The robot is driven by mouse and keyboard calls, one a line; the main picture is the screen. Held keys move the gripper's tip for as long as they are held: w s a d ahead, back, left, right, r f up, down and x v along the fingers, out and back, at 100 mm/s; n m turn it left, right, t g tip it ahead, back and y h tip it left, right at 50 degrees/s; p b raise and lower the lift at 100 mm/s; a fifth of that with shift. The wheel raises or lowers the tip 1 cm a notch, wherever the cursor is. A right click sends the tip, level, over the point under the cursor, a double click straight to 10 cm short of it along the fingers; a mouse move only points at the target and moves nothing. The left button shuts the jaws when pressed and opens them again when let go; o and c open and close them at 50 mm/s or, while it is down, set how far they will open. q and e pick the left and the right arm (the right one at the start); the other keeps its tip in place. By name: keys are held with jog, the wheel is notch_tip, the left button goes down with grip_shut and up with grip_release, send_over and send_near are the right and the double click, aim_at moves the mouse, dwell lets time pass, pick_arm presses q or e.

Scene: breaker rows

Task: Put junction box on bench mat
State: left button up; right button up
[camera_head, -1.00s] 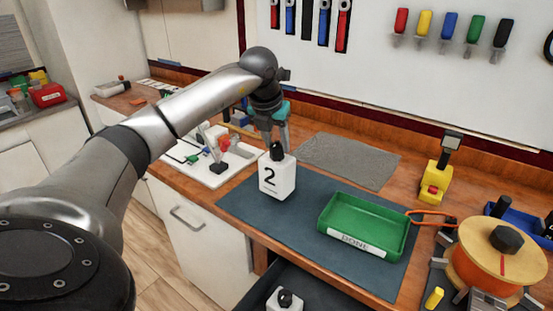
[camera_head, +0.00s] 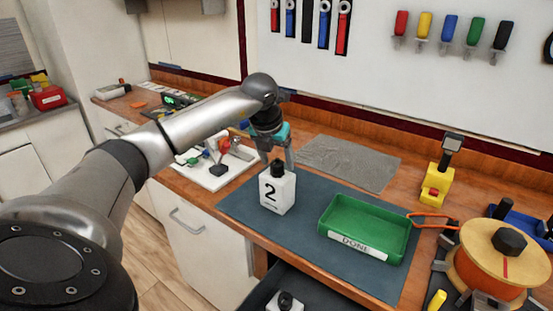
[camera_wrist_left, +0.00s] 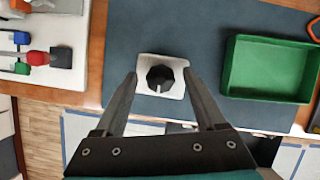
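The junction box (camera_head: 277,191), a white box marked "2" with a black knob on top, stands upright on the dark blue-grey bench mat (camera_head: 313,232), near the mat's left part. It also shows from above in the left wrist view (camera_wrist_left: 145,88). My left gripper (camera_head: 278,163) is just above the box. In the left wrist view its two fingers are spread on either side of the knob, with gaps to it, so it is open. My right gripper is not in view.
A green tray (camera_head: 345,243) labelled DONE sits on the mat to the right. A grey cloth-like mat (camera_head: 348,163) lies behind. A white board with small parts (camera_head: 215,171) is at left. Another white box with a black knob (camera_head: 285,302) is in the open drawer below.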

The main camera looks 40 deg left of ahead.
pick_arm(q)
jog(key=shift+r, duration=0.1)
jog(key=shift+r, duration=0.3)
jog(key=p+v, duration=0.1)
jog(key=v, duration=1)
jog(key=shift+s+r+p, duration=0.2)
jog(key=shift+p, duration=0.1)
jog(key=shift+d, duration=0.1)
